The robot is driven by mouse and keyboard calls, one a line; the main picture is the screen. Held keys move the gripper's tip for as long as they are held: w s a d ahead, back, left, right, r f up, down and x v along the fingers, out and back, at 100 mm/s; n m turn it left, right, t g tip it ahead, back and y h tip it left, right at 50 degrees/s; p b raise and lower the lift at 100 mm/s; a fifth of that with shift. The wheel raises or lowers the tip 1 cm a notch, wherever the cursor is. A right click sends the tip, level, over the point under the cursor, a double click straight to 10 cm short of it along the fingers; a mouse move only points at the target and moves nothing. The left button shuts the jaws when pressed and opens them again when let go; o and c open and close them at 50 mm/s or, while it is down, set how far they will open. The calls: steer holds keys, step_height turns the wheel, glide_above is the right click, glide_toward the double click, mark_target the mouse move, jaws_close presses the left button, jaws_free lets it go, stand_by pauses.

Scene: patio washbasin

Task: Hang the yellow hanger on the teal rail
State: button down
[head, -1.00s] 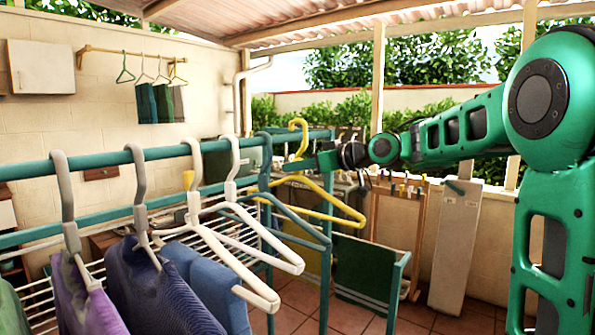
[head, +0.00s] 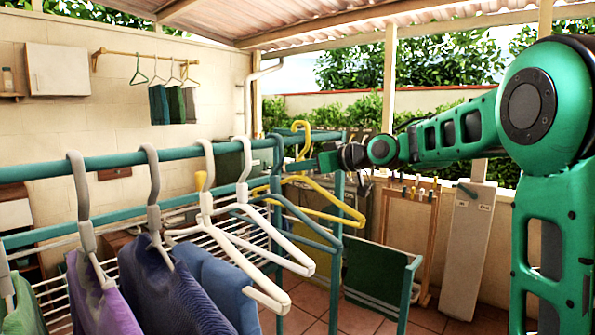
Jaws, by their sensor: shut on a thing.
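The yellow hanger (head: 343,207) is in the head view, right of the row of hangers. Its hook (head: 302,127) points up and is beside the right end of the teal rail (head: 110,160); I see no clear contact between them. My gripper (head: 312,163) is shut on the hanger just below the hook, reaching in from the right. The fingertips are small and partly hidden by the hanger. The hanger's left arm is partly hidden behind the hangers on the rail.
A blue-grey hanger (head: 292,213) hangs near the rail's right end. White hangers (head: 240,245) hang left of it, then grey hangers with clothes (head: 165,290). A white wire rack stands behind. A green cloth panel (head: 378,275) and a wooden stand (head: 428,240) are at right.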

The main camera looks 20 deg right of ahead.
steer(key=shift+f, duration=0.15)
steer(key=shift+f, duration=1.15)
steer(key=c, duration=1.7)
jaws_free()
steer(key=shift+s+d, duration=1.15)
steer(key=shift+s, duration=0.5)
steer(key=shift+s+d, duration=1.2)
steer(key=shift+s, duration=0.4)
steer(key=shift+s+d, duration=1.15)
steer(key=shift+s, duration=0.5)
steer(key=shift+s, duration=0.1)
